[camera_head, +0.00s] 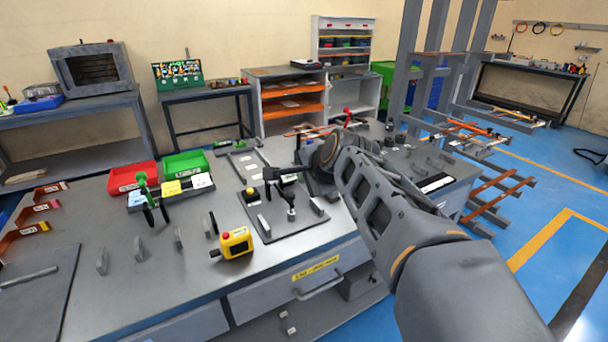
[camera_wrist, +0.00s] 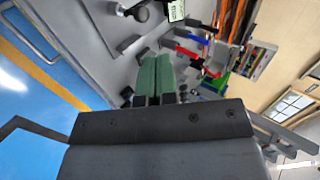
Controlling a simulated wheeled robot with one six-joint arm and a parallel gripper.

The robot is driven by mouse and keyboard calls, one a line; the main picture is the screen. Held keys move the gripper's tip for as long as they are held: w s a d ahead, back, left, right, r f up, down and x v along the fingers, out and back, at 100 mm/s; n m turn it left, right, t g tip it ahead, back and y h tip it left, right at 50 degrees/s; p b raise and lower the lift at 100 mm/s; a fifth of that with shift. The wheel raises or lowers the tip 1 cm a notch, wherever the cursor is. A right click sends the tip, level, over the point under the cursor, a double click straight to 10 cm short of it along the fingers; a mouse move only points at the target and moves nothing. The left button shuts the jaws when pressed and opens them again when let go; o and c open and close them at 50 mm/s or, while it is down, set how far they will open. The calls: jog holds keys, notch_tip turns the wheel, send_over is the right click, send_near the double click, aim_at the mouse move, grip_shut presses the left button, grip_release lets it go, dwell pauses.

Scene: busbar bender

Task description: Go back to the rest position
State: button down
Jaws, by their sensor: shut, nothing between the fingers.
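My gripper (camera_wrist: 156,62) shows in the wrist view as two green fingers lying side by side, shut with nothing between them. The grey workbench surface (camera_wrist: 92,62) lies beyond and beside the fingertips. In the head view my arm reaches from the lower right over the right part of the workbench (camera_head: 105,270). Its wrist is near the black bending fixture plate (camera_head: 290,222), and I cannot make out the fingertips there.
A yellow box with a red button (camera_head: 236,243) stands near the bench's front. Red (camera_head: 133,177) and green (camera_head: 187,164) bins sit behind. Metal racks with copper bars (camera_head: 500,185) stand at right. Blue floor (camera_head: 550,190) is open there.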

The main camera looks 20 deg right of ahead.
jog(key=s+a+f+n+g+p, duration=0.2)
jog(key=s+f+n+g+p, duration=0.25)
jog(key=n, duration=0.45)
jog(key=s+a+n+g+p, duration=0.2)
jog(key=s+a+n+p, duration=0.2)
jog(key=s+n+p, duration=0.3)
jog(key=shift+s+a+n+h+p, duration=0.3)
jog(key=shift+s+n+p, duration=0.15)
jog(key=shift+s, duration=0.55)
